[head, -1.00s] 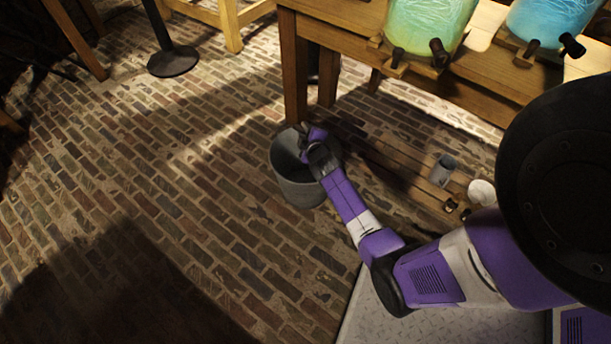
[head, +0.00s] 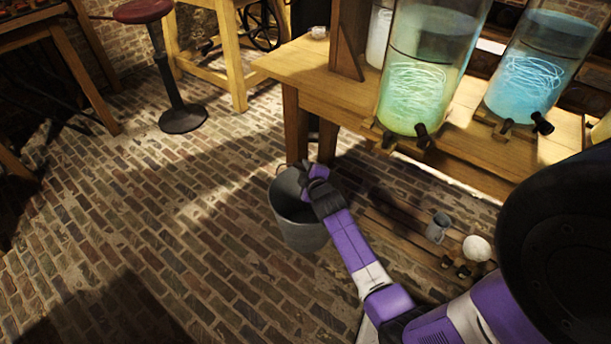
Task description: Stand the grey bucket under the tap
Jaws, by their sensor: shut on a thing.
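The grey bucket (head: 303,234) is upright, close to the brick floor, near the front leg of the wooden bench. I cannot tell whether its base touches the floor. My gripper (head: 310,182) is shut on the bucket's right rim, and the jaws partly hide that rim. Behind and to the right, a green-filled jar (head: 415,85) stands on the bench with a dark tap (head: 422,135) at its front. A blue-filled jar (head: 535,75) to its right has another dark tap (head: 542,122). The bucket is left of and below both taps.
A low slatted wooden platform (head: 395,232) lies under the bench front, with a small grey mug (head: 437,228) and a white round object (head: 476,248) on it. The bench (head: 320,90) has legs behind the bucket. A red-topped stool (head: 180,118) stands back left.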

